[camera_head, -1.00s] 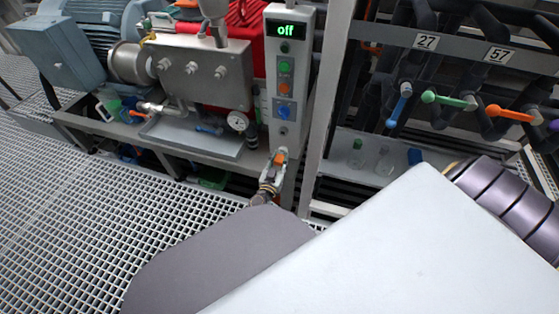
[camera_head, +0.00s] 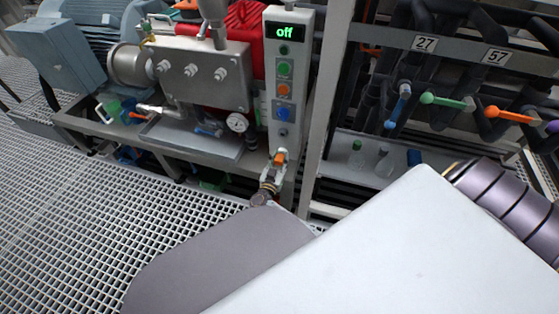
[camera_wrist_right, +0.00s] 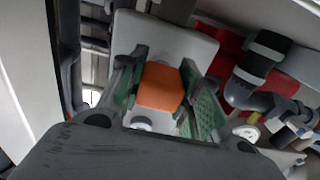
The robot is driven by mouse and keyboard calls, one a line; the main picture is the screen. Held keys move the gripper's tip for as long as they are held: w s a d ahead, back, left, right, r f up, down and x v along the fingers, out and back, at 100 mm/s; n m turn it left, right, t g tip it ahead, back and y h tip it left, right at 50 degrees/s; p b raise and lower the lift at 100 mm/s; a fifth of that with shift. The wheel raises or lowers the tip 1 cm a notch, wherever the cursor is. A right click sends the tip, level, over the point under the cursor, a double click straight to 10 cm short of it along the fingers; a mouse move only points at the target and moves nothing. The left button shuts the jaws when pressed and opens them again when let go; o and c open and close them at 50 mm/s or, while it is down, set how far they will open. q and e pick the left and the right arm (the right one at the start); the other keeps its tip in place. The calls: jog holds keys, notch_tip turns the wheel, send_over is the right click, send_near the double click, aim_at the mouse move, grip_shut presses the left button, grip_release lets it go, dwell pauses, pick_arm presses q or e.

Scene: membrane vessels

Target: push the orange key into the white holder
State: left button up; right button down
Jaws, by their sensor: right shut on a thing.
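In the right wrist view, the orange key (camera_wrist_right: 160,87) is a block between the green-padded fingers of my right gripper (camera_wrist_right: 163,88). Both fingers close on its sides. A pale surface (camera_wrist_right: 195,45) lies behind the key; I cannot tell whether it is the white holder or the panel. Whether the key touches it cannot be told. A small white round part shows below the key. My left gripper is not in view.
The grey control panel (camera_head: 271,70) has an "off" display and coloured buttons. A pump block (camera_head: 205,75) and gauge (camera_head: 237,122) stand to its left. A shelf with small bottles (camera_head: 357,155) is to the right, below coloured valve handles (camera_head: 441,99). Grating floor is open at left.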

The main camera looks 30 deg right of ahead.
aim_at(282, 137)
jog(key=c, duration=0.9)
grip_release()
jog(key=shift+c, duration=0.2)
jog(key=shift+r, duration=0.2)
jog(key=shift+r, duration=4.8)
